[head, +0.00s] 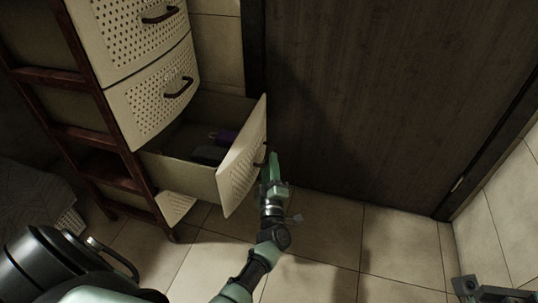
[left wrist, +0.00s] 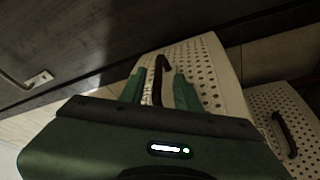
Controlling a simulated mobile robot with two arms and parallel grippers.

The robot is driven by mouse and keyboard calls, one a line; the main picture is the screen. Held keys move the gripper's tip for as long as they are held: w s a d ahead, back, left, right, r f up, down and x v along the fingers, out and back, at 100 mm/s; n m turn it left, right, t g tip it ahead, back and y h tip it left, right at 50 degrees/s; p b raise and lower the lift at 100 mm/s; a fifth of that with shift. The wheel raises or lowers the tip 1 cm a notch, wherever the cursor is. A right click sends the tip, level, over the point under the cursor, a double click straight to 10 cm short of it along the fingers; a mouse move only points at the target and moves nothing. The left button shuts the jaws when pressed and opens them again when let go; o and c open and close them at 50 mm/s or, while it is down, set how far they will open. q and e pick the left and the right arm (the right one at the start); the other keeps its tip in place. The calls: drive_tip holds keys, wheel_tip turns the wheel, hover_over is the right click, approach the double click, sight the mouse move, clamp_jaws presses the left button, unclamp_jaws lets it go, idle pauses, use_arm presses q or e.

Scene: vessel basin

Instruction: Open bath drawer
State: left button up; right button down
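My left gripper (head: 271,162) is at the outer side of this front. In the left wrist view the gripper's green fingers (left wrist: 158,88) stand apart on either side of the handle, with gaps visible. Contact with the handle cannot be told.
Two shut drawers with perforated fronts, an upper (head: 135,35) and a middle one (head: 153,93), are above the open drawer. A reddish-brown ladder-like frame (head: 105,135) stands at the left. A dark door (head: 400,100) is behind. The tiled floor (head: 330,235) is clear.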

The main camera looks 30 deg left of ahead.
use_arm(q)
drive_tip(key=shift+p+v, duration=0.4)
drive_tip(key=shift+v, duration=1.9)
drive_tip(key=shift+w+d+r, duration=0.1)
